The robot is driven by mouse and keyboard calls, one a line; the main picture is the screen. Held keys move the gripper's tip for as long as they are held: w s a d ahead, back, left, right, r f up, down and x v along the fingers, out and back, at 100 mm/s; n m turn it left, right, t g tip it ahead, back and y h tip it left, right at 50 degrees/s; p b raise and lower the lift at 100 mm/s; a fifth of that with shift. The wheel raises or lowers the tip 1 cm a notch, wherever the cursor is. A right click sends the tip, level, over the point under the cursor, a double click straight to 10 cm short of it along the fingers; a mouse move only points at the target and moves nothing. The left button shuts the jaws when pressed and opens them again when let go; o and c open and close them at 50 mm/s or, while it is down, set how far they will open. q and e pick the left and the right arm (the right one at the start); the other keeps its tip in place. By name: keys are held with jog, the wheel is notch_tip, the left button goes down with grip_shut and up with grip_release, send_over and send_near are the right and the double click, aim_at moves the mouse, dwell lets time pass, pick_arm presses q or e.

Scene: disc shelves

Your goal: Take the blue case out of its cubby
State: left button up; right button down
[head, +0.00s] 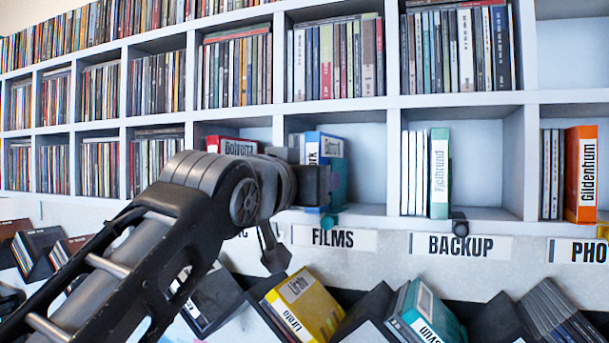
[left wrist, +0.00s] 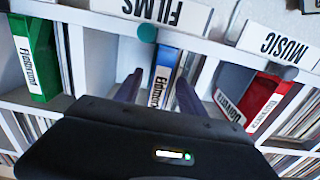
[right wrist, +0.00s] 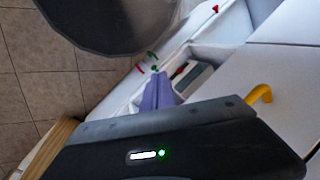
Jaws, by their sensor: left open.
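The blue case (head: 325,137) stands upright in the cubby above the FILMS label, at that cubby's left side. Its white spine label is partly hidden by my left gripper (head: 322,186), which is in front of it. In the left wrist view the blue case (left wrist: 163,72) shows between the two open fingers of my left gripper (left wrist: 158,92). I cannot tell whether the fingers touch it.
A red case (head: 232,146) is in the cubby to the left, a green case (head: 439,172) above BACKUP and an orange case (head: 581,172) farther right. Small knobs sit along the shelf edge. Slanted bins with a yellow case (head: 305,305) are below. The FILMS cubby's right side is empty.

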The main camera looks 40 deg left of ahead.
pick_arm(q)
grip_shut()
dwell(0.6)
